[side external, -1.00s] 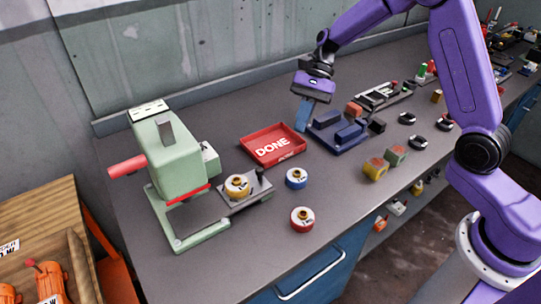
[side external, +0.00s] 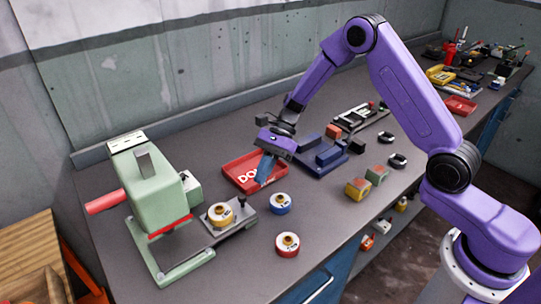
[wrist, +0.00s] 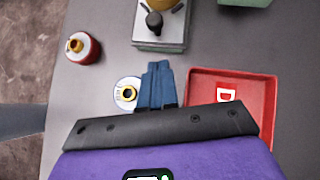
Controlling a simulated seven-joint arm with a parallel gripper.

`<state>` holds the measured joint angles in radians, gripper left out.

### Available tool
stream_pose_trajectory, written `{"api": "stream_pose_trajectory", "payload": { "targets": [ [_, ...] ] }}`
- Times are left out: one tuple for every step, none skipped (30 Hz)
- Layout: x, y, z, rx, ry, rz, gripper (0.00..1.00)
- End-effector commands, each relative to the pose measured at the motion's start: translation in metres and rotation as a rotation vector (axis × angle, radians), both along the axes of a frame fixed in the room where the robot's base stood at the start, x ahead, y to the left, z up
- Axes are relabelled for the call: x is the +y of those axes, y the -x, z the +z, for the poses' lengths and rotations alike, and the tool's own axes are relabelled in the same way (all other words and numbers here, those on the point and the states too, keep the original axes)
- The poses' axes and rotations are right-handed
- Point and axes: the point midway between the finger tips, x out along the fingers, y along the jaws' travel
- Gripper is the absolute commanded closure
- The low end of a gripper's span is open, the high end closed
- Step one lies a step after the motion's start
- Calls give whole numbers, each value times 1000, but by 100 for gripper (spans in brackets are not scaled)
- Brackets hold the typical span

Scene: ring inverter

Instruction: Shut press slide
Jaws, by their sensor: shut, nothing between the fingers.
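The green press (side external: 150,185) stands at the left of the bench in the side view, with a red handle (side external: 105,201). Its grey slide (side external: 232,220) sticks out to the right of the press, with a yellow ring part (side external: 220,214) on it and a small dark knob (side external: 243,201) at its outer end. The slide's outer end and knob (wrist: 154,20) show at the top of the wrist view. The fingers (wrist: 155,82) also show in the wrist view.
The red DONE tray (side external: 235,172) lies behind my fingers. A blue ring part (side external: 280,203) and a red ring part (side external: 287,244) stand on the bench right of the slide. A blue fixture (side external: 320,158) and two coloured blocks (side external: 358,189) lie farther right.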

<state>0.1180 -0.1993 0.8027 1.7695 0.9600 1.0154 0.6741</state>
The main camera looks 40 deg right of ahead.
Motion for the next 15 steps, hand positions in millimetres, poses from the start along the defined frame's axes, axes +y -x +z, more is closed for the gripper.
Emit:
{"api": "stream_pose_trajectory", "payload": {
  "targets": [
    [8, 3, -5, 3, 1, 4, 100],
    [13, 4, -3, 1, 1, 4, 100],
    [18, 5, -3, 1, 0, 4, 100],
    [22, 6, -3, 0, 0, 3, 100],
    [25, 7, -2, 0, 1, 4, 100],
    [29, 8, -3, -1, 1, 4, 100],
    [32, 9, -2, -1, 1, 2, 100],
    [34, 9, -2, -1, 1, 2, 100],
    [37, 10, -2, -1, 1, 2, 100],
    [38, 10, -2, 0, 1, 1, 100],
    [39, 11, -2, 0, 1, 1, 100],
    [40, 11, -2, 0, 1, 1, 100],
    [41, 11, -2, 0, 1, 1, 100],
    [41, 11, -2, 0, 1, 1, 100],
    [41, 11, -2, 0, 1, 1, 100]
  ]
}}
